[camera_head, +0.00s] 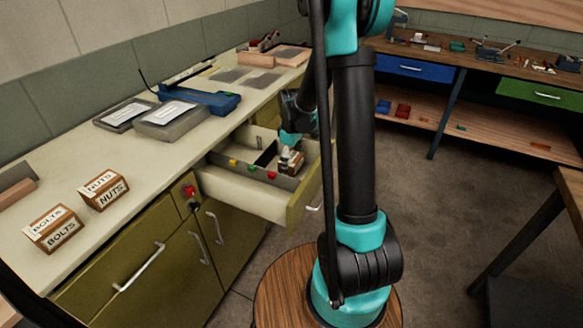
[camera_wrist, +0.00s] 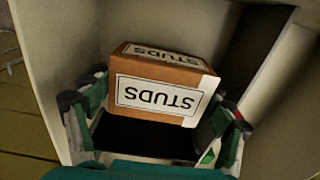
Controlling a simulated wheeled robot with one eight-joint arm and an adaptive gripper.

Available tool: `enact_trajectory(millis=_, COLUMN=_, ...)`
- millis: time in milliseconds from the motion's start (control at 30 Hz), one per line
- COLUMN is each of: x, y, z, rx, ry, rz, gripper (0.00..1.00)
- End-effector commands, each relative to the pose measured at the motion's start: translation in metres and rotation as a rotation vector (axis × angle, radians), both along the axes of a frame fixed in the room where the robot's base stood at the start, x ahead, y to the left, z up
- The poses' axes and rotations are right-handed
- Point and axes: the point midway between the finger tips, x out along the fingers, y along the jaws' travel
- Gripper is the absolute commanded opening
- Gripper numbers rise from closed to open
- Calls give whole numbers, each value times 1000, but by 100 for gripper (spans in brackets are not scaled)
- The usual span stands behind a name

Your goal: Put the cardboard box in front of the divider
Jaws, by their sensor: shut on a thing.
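The cardboard box (camera_wrist: 160,88), brown with white labels reading STUDS, fills the middle of the wrist view. In the head view the box (camera_head: 291,161) is inside the open drawer (camera_head: 235,192), toward its right end. My gripper (camera_wrist: 153,112) is shut on the box, with a finger on each side. In the head view my gripper (camera_head: 290,138) reaches down into the drawer from above. A dark divider (camera_head: 266,153) stands inside the drawer, left of the box. Whether the box touches the drawer floor cannot be told.
A grey strip with yellow, green and red pieces (camera_head: 252,170) runs along the drawer. NUTS (camera_head: 103,190) and BOLTS (camera_head: 53,228) boxes stand on the counter (camera_head: 130,165). Grey cases (camera_head: 172,120) and a blue tool (camera_head: 205,98) lie farther back. A round wooden stool-like top (camera_head: 285,285) is below.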

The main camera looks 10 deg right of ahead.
Motion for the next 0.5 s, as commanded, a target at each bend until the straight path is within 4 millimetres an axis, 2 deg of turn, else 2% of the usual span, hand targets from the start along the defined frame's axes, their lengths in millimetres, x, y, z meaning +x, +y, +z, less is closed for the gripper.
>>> enact_trajectory(millis=100, x=0, y=0, z=-15, rx=0, ry=0, rz=0, gripper=34)
enact_trajectory(millis=200, x=0, y=0, z=-22, rx=0, ry=0, rz=0, gripper=34)
enact_trajectory(millis=500, x=0, y=0, z=-23, rx=0, ry=0, rz=0, gripper=34)
